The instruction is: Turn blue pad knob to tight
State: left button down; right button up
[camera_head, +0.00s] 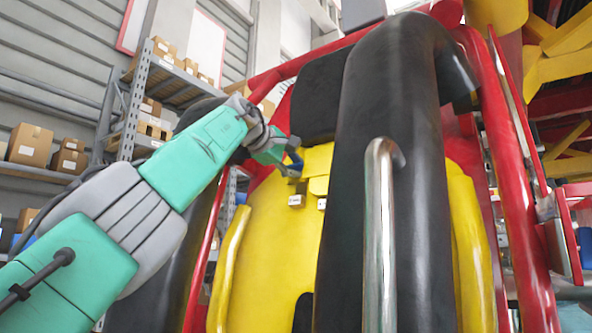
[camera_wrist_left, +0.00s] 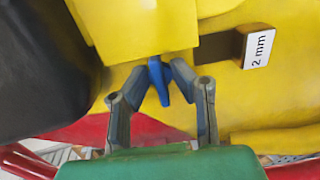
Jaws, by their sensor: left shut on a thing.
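A blue knob (camera_wrist_left: 158,82) sits at the lower edge of a yellow block (camera_wrist_left: 145,25) in the left wrist view. It hangs roughly upright, slightly tilted. My left gripper (camera_wrist_left: 161,75) has a finger on each side of it and is shut on it. In the head view my left arm reaches in from the left. The left gripper (camera_head: 283,156) is at the top of the yellow seat back (camera_head: 283,240), where a small bit of blue (camera_head: 294,162) shows; the fingers partly hide it. My right gripper is not in view.
A dark block with a white "2 mm" label (camera_wrist_left: 258,49) is right of the knob. Thick black padded restraint (camera_head: 385,130) and a metal grab bar (camera_head: 380,235) stand right of my gripper. Red tubes (camera_head: 510,170) frame the seat. Shelves with boxes (camera_head: 30,145) are behind.

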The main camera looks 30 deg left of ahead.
pick_arm(q)
jog(key=shift+s+r, duration=0.1)
jog(key=shift+r, duration=0.1)
jog(key=c, duration=1.7)
grip_release()
jog(key=shift+s, duration=0.1)
jog(key=v, duration=0.7)
jog(key=shift+s, duration=0.2)
jog(key=shift+a+f, duration=0.1)
